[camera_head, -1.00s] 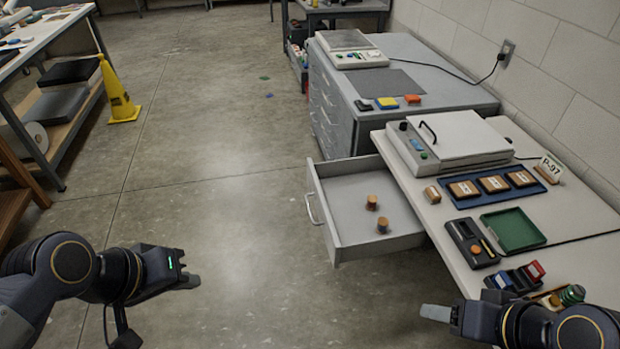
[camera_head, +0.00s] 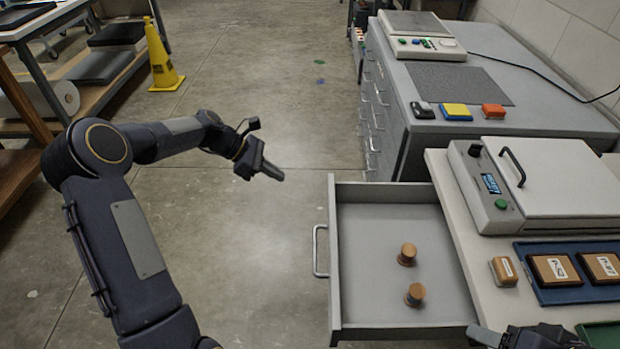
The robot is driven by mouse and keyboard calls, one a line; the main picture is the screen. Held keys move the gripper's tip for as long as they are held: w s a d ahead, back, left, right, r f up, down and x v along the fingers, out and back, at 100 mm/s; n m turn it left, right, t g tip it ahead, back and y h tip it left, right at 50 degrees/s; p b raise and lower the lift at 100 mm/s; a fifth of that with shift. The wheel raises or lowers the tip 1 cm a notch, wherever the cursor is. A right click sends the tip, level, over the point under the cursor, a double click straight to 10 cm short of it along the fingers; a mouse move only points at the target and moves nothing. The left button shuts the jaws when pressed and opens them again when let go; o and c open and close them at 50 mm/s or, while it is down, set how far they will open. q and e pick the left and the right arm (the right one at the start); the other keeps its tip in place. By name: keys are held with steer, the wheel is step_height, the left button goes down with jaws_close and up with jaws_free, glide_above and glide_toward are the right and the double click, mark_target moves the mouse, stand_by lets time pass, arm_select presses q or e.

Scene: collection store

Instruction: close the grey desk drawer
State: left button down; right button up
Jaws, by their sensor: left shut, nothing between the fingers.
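The grey desk drawer (camera_head: 385,255) stands pulled out to the left from under the light desk top (camera_head: 450,213). Its bar handle (camera_head: 317,251) is on the left face. Two small brown stoppered pieces (camera_head: 407,254) and (camera_head: 414,294) stand inside on its floor. My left gripper (camera_head: 273,172) is shut and empty, up and left of the drawer's far front corner, apart from the handle. My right gripper (camera_head: 484,336) shows only partly at the bottom edge, by the near side of the drawer and desk; its jaw state is unclear.
A grey cabinet (camera_head: 405,150) with several drawers stands beyond the open drawer. A white lidded device (camera_head: 540,185), a small wooden block (camera_head: 504,271) and a blue tray (camera_head: 530,290) are on the desk. A yellow cone (camera_head: 163,65) stands far left. Floor left of the drawer is clear.

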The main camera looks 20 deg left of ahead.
arm_select(q)
steer(key=d+r+b+x, duration=0.1)
steer(key=d+r+x, duration=0.1)
steer(key=x, duration=1)
steer(key=shift+w, duration=0.2)
arm_select(e)
steer(key=shift+s+f, duration=0.1)
steer(key=shift+f, duration=0.4)
arm_select(q)
steer(key=shift+d, duration=0.15)
